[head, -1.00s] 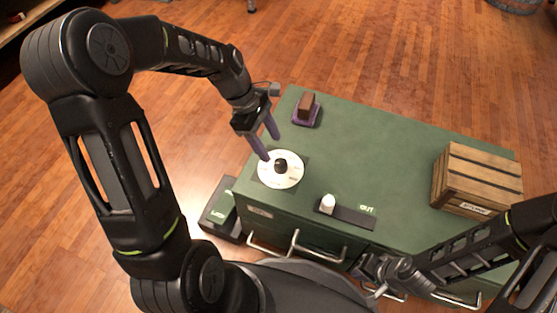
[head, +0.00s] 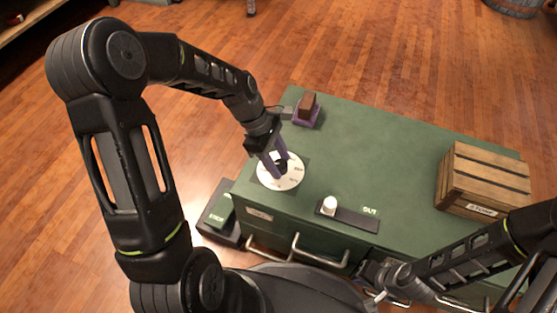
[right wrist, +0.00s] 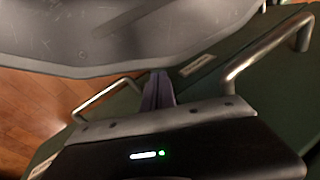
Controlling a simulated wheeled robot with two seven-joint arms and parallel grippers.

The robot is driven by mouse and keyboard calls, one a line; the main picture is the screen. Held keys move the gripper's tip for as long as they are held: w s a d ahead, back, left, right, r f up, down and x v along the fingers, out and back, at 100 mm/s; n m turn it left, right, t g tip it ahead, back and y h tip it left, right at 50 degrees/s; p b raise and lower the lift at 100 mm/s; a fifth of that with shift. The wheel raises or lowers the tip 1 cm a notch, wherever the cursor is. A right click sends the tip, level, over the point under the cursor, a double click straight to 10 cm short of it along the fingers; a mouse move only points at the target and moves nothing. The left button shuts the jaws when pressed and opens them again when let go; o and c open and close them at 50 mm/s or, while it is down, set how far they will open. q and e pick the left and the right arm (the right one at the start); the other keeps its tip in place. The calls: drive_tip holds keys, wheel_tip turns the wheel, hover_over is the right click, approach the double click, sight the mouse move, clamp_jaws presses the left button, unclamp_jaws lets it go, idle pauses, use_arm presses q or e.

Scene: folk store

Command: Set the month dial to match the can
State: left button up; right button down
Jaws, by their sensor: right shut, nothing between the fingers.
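The month dial (head: 292,182) is a white disc with small dark markings, too small to read, flat on the green cabinet top. Its black centre knob (head: 281,165) is partly hidden by my left gripper (head: 277,173). The purple fingers reach down to the knob, one on each side; whether they grip it is unclear. A small white can-like cylinder (head: 329,204) stands at the left end of a dark strip marked OUT. My right gripper (right wrist: 157,80) is shut and empty by the cabinet's front handles, low in the head view. No month on the can is legible.
A wooden crate (head: 484,180) stands at the right of the green cabinet top (head: 390,160). A brown block (head: 307,104) sits on a purple base at the back left. A dark tray with a green panel (head: 219,212) juts out at the left. The cabinet's middle is clear.

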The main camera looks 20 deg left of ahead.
use_arm(q)
clamp_jaws()
drive_tip(key=shift+r, duration=0.1)
idle(0.4)
